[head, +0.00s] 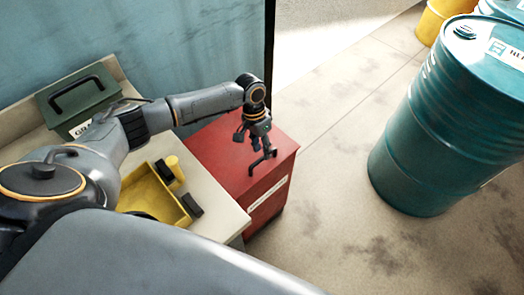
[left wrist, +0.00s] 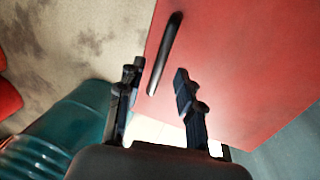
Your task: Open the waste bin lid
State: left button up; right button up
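The red waste bin (head: 268,205) stands beside the workbench, and its flat red lid (head: 212,150) is shut. A black bar handle (head: 262,164) is on the lid near its right edge. My left gripper (head: 256,143) is over the lid, close to the handle, with its fingers pointing down. In the left wrist view the lid (left wrist: 225,60) fills the right side. There the handle (left wrist: 167,50) runs up from between the two spread, empty fingers (left wrist: 160,70). Whether the fingertips reach down around the handle cannot be told. My right gripper is out of view.
The workbench (head: 222,200) at the left holds a yellow tray (head: 150,200) and a green box (head: 80,98) with a handle. A teal drum (head: 440,125) stands at the right. The floor between bin and drum is clear.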

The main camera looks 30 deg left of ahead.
pick_arm(q)
jog(key=shift+s+d+f, duration=0.1)
jog(key=shift+d+f, duration=0.05)
jog(key=shift+f, duration=0.85)
grip_shut()
jog(key=shift+r, duration=0.1)
